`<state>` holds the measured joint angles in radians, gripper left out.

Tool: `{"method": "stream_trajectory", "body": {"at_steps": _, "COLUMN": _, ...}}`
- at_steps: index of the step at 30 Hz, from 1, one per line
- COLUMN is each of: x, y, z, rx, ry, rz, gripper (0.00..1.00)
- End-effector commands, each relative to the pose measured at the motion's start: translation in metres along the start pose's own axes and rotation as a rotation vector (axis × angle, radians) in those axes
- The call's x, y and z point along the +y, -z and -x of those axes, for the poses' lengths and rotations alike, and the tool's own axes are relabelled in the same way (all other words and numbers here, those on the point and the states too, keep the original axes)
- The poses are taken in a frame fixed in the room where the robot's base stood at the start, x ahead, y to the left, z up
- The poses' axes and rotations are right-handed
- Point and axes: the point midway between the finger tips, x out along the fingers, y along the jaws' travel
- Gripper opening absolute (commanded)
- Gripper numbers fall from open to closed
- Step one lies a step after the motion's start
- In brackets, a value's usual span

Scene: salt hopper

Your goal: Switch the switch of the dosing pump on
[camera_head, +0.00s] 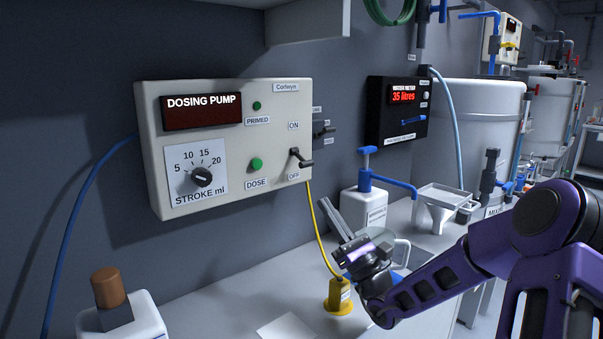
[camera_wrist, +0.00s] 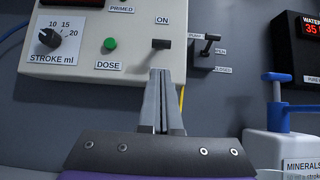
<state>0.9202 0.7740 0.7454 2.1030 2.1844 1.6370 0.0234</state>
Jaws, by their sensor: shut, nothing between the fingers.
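My gripper (camera_head: 330,208) is shut and empty, below and right of the switch in the head view. In the wrist view the shut fingertips (camera_wrist: 160,74) point up just below the switch (camera_wrist: 160,44) and look apart from it. The fingers hide the OFF label there.
Right of the pump is another small lever switch (camera_wrist: 208,45) on a dark box. The black water meter (camera_head: 397,110) reads 35 litres. A shelf hangs above.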

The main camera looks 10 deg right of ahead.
Motion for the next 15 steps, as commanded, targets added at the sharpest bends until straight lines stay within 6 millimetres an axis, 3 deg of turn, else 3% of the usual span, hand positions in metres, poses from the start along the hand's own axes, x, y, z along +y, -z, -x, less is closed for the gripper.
{"method": "stream_trajectory", "body": {"at_steps": 9, "x": 0.0, "y": 0.0, "z": -0.003, "rx": 0.0, "ry": -0.001, "rz": 0.0, "gripper": 0.0}}
{"method": "stream_trajectory", "body": {"at_steps": 15, "x": 0.001, "y": 0.0, "z": -0.028, "rx": -0.002, "ry": -0.004, "rz": 0.0, "gripper": 0.0}}
